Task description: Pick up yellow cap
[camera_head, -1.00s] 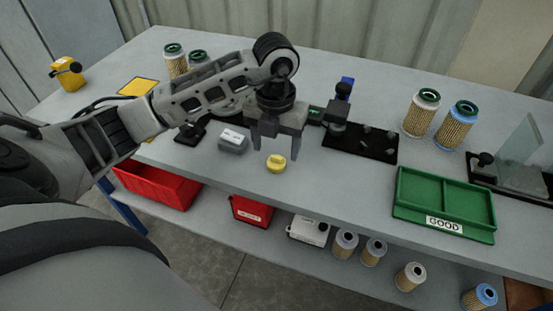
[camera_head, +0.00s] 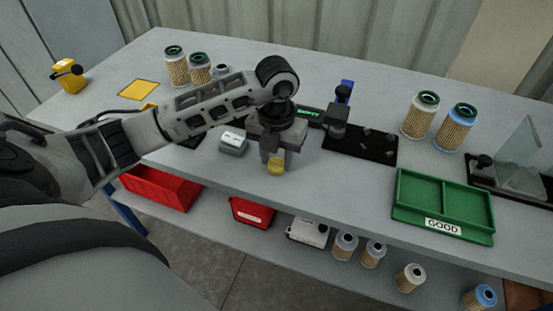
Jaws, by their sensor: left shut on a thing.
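The yellow cap (camera_head: 276,166) is a small round piece near the front edge of the grey table, in the middle of the head view. My left gripper (camera_head: 275,162) points down over it and is shut on it, with the fingers on either side. The fingers hide part of the cap. I cannot tell whether the cap still touches the table. My right gripper is not in view.
A small grey box (camera_head: 233,144) stands just left of the gripper. A black fixture plate (camera_head: 360,145) lies to the right. A green GOOD tray (camera_head: 416,217) sits at the right front. Filter cartridges (camera_head: 420,116) stand behind it. Red bins (camera_head: 160,188) are below the table.

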